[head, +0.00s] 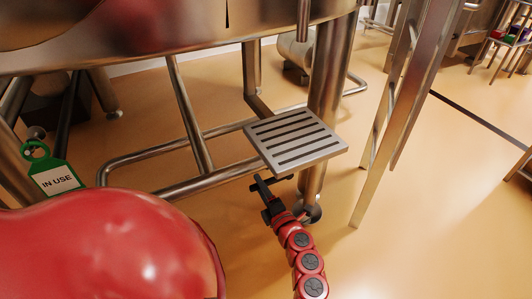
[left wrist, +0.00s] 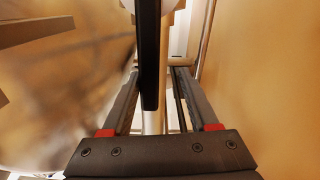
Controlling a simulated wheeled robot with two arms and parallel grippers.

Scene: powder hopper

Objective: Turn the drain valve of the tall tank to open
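A large steel vessel (head: 215,42) on legs fills the top left of the head view; only its underside shows, and I cannot tell whether it is the tall tank. I cannot make out a drain valve for certain. My left gripper (head: 268,187) is low in front of a steel leg, just below a slotted step. In the left wrist view its two fingers (left wrist: 155,75) stand apart. A long black bar (left wrist: 149,50) runs down the picture between them; I cannot tell whether it is a valve handle or whether it is touched. My right gripper is not in view.
The slotted steel step (head: 294,138) juts out above my left gripper. Steel frame tubes (head: 192,125) run behind it. A green tag reading IN USE (head: 53,178) hangs at left. A slanted steel leg (head: 400,110) stands at right. Open floor (head: 440,200) lies beyond it.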

